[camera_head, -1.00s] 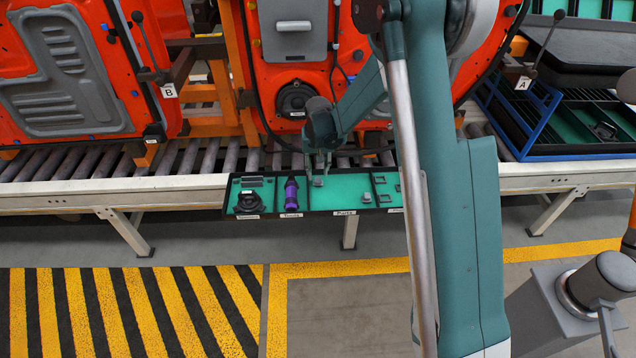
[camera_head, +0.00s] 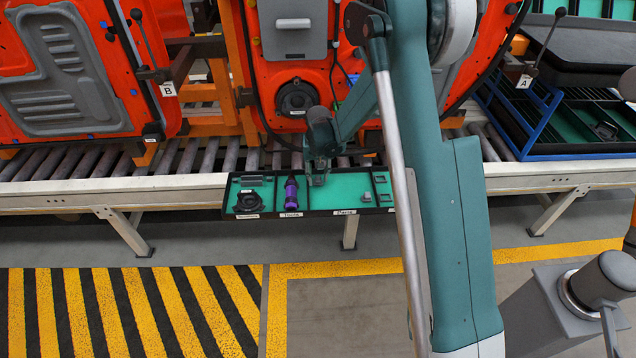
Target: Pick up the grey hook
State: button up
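A black tray with green compartments (camera_head: 338,207) lies along the front of the conveyor. Its middle-right compartment, with a label that seems to read "Parts", holds small grey pieces. One small grey piece (camera_head: 366,197) sits at that compartment's right end, clear of my gripper. Another is at the left end, now mostly hidden by my gripper (camera_head: 318,181). Which of them is the grey hook is too small to tell. My gripper points down at the left end of this compartment, at or just above the piece there. Whether its fingers are closed cannot be made out.
The tray's other compartments hold a purple-and-black tool (camera_head: 291,192), a round black part (camera_head: 249,201) and small grey pieces (camera_head: 380,180). Orange door panels (camera_head: 290,60) stand close behind. A blue-framed rack (camera_head: 560,115) is at the right.

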jog(key=shift+w+f, duration=0.15)
jog(key=shift+f, duration=1.05)
jog(key=c, duration=0.3)
jog(key=shift+r, duration=0.2)
jog(key=shift+r+p, duration=0.3)
jog(key=shift+r, duration=1.15)
jog(key=shift+s+r, duration=0.15)
jog(key=shift+s, duration=0.2)
jog(key=s+b, duration=0.5)
jog(key=s, duration=2.6)
jog(key=shift+s, duration=0.2)
